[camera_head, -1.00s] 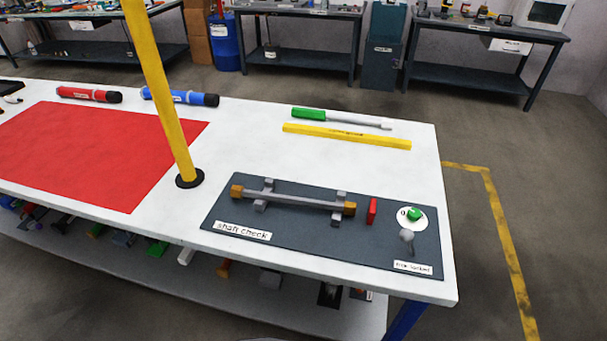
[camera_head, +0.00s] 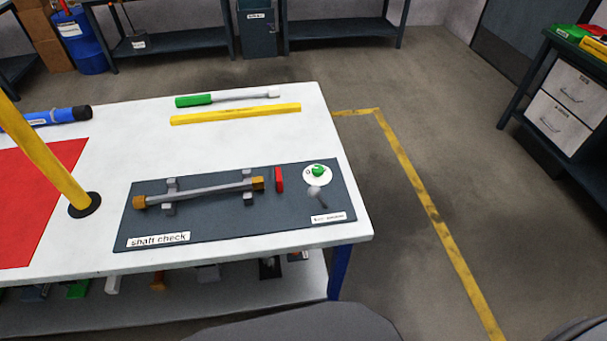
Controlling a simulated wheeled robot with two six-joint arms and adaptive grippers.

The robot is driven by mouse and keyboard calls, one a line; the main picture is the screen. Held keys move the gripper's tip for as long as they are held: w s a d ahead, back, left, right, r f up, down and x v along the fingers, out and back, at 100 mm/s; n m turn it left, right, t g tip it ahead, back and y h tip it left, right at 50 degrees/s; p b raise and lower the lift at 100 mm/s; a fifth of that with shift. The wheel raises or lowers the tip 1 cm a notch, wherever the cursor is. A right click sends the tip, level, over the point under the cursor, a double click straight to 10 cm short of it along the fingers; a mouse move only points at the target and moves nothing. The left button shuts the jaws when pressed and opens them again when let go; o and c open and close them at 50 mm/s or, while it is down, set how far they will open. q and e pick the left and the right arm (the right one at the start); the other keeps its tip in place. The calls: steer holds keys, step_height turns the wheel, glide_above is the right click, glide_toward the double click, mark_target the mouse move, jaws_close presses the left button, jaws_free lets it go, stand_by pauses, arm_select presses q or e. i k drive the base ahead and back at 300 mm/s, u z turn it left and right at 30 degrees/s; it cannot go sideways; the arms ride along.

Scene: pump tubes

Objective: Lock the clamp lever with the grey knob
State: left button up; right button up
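The clamp lever's grey knob (camera_head: 315,191) is at the right end of the dark "shaft check" board (camera_head: 220,228), just below a white disc (camera_head: 307,177) with a green piece (camera_head: 319,170) on it. A short dark stem shows below the knob; the lever's exact angle is hard to tell. A small white label (camera_head: 328,218) lies in front of it, too small to read surely. A grey shaft (camera_head: 205,192) with orange ends lies across two grey supports, left of an upright red block (camera_head: 279,179). Neither of my grippers is in view.
A yellow post (camera_head: 45,155) stands on the table's left side near a red mat (camera_head: 30,205). A yellow bar (camera_head: 235,114) and a green-handled tool (camera_head: 194,100) lie behind the board. The floor right of the table is clear, with a yellow line (camera_head: 430,205).

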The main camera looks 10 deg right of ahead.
mark_target(314, 192)
steer(key=u, duration=0.45)
steer(key=k, duration=0.75)
steer(key=u, duration=0.65)
